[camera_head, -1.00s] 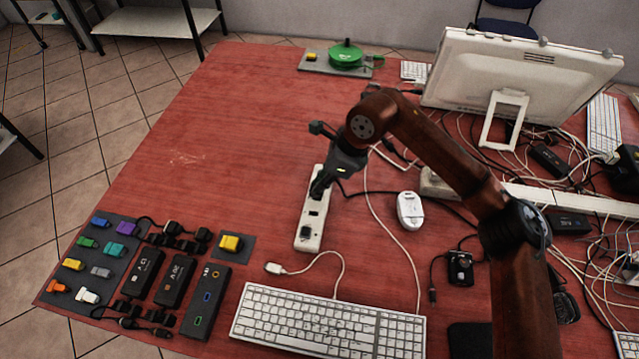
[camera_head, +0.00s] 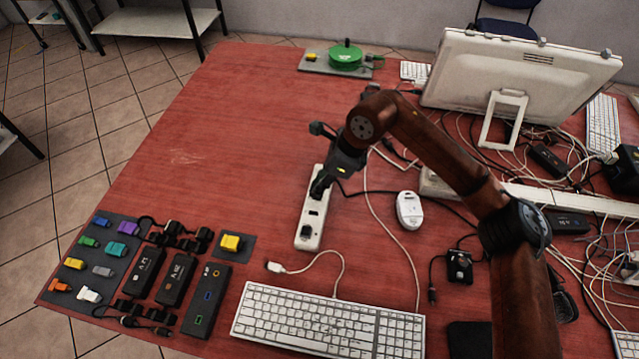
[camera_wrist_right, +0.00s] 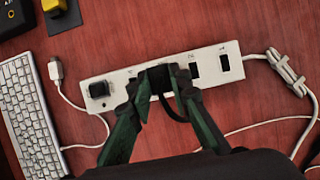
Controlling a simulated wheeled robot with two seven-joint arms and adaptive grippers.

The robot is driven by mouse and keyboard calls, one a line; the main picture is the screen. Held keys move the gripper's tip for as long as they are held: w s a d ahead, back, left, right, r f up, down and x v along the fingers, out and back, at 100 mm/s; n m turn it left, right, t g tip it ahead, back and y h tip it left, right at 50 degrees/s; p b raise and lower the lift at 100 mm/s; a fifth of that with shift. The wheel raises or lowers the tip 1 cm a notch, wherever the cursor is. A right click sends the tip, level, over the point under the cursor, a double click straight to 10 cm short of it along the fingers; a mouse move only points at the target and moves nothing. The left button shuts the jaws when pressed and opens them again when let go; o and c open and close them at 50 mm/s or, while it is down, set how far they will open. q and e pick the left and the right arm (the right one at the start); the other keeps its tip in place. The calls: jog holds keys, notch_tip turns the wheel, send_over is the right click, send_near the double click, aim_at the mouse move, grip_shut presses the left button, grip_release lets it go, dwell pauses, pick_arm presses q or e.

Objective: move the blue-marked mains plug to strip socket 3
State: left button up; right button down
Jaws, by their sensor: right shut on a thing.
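The white power strip (camera_head: 302,244) lies on the red table, left of the mouse. It also shows in the right wrist view (camera_wrist_right: 209,68). My right gripper (camera_head: 322,182) points down at the strip's far half. In the right wrist view its fingers (camera_wrist_right: 160,84) are shut on a black mains plug (camera_wrist_right: 160,74), which is at a socket near the strip's middle. I cannot tell whether it is fully seated. No blue mark shows on it. Another black plug (camera_wrist_right: 99,89) sits at the strip's near end. Two empty sockets (camera_wrist_right: 195,70) show right of the held plug. My left gripper is out of view.
A white keyboard (camera_head: 330,322) lies nearer than the strip, with a loose white cable (camera_head: 305,268) between. A white mouse (camera_head: 409,210) is on the right. Adapters and coloured connectors (camera_head: 120,250) fill the left front. Tangled cables and a monitor (camera_head: 520,75) are at right. The table's left middle is clear.

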jog(key=shift+f, duration=1.25)
jog(key=c, duration=1.7)
grip_release()
jog(key=shift+r, duration=0.1)
jog(key=v, duration=1.2)
